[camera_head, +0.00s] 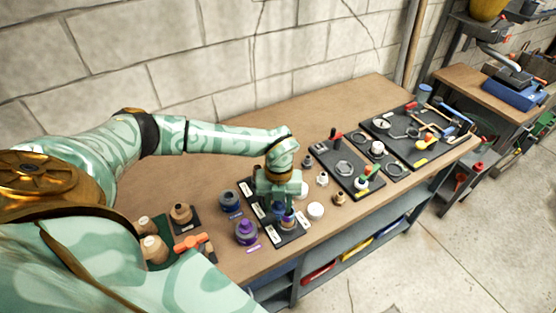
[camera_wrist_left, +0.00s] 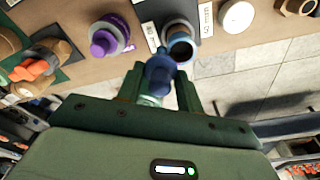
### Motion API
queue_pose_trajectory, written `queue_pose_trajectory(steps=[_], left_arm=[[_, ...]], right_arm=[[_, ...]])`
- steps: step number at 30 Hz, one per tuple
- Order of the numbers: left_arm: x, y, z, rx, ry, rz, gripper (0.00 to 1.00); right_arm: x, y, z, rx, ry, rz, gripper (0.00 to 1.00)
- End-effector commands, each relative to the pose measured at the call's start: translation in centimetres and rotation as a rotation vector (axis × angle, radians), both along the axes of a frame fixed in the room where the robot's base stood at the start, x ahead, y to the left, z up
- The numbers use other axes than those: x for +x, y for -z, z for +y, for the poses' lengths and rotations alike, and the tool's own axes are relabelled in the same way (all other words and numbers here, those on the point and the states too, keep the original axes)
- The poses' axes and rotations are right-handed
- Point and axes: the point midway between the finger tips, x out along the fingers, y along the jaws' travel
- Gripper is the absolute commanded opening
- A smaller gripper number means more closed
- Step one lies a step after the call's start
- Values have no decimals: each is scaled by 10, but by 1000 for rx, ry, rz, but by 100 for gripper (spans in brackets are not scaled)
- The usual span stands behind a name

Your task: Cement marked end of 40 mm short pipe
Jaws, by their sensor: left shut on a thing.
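My left gripper (camera_head: 279,196) is over the front middle of the bench, with its fingers pointing down. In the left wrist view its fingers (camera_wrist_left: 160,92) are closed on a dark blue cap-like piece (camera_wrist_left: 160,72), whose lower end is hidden. Just beyond that piece, a short grey pipe (camera_wrist_left: 181,48) stands with its open dark end up, on a labelled black mat (camera_head: 291,238). The blue piece is close beside the pipe's rim; I cannot tell whether they touch. A blue-grey can (camera_head: 230,200) stands left of the gripper. My right gripper is not seen.
A purple can (camera_head: 246,232) stands left of the mat. A white round cap (camera_head: 315,210) and small brass fittings stand to its right. An orange-handled tool (camera_head: 190,243) lies at the left. Black tool trays (camera_head: 415,137) fill the right. The bench's back left is clear.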

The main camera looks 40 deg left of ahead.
Motion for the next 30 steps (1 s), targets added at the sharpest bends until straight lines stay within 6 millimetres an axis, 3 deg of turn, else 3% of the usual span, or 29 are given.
queue_pose_trajectory(steps=[30], left_arm=[[1, -1, -29, 0, 1, 0, 22]], right_arm=[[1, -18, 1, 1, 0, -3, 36]])
